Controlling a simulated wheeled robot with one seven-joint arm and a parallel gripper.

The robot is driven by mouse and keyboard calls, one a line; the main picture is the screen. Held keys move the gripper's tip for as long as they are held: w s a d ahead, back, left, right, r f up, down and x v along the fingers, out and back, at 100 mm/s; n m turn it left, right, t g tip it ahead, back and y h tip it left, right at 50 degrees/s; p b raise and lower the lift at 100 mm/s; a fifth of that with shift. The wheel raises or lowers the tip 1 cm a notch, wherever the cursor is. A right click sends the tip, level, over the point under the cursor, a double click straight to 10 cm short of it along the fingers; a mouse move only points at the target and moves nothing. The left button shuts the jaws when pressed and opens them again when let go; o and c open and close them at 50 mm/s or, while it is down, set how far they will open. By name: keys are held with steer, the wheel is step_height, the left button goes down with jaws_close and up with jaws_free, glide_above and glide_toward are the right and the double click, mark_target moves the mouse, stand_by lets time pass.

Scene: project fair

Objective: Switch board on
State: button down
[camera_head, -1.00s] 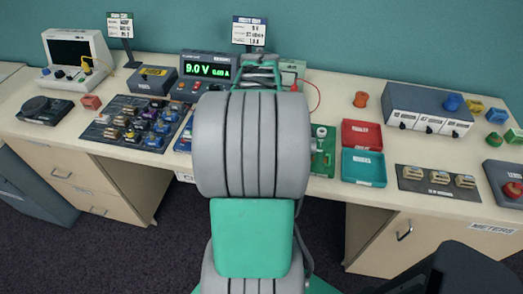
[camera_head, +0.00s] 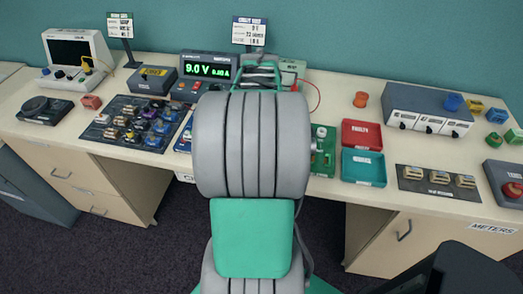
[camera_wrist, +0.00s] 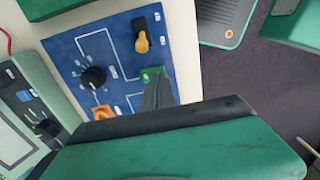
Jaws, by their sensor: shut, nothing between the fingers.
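The blue board (camera_wrist: 92,62) lies in the upper left of the wrist view. It carries a black round knob (camera_wrist: 94,78), a yellow-tipped lever (camera_wrist: 141,44) on a dark base, an orange part (camera_wrist: 102,112) and a small green part (camera_wrist: 151,73). My gripper (camera_wrist: 156,80) is shut and empty, its dark fingertips at or just over the green part. I cannot tell whether they touch it. The lower part of the board is hidden behind my gripper. In the head view only a strip of the blue board (camera_head: 183,141) shows left of my arm, which hides my gripper.
A power supply (camera_head: 208,67) with a lit green display stands behind my arm. Red (camera_head: 361,131) and teal (camera_head: 363,166) trays lie to the right. In the wrist view a green-edged panel (camera_wrist: 20,95) adjoins the blue board.

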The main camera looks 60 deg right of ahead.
steer(key=shift+f+b, duration=0.55)
steer(key=shift+f, duration=0.4)
stand_by(0.4)
step_height(320, 180, up, 7)
steer(key=p, duration=0.5)
steer(key=shift+r, duration=0.1)
stand_by(0.3)
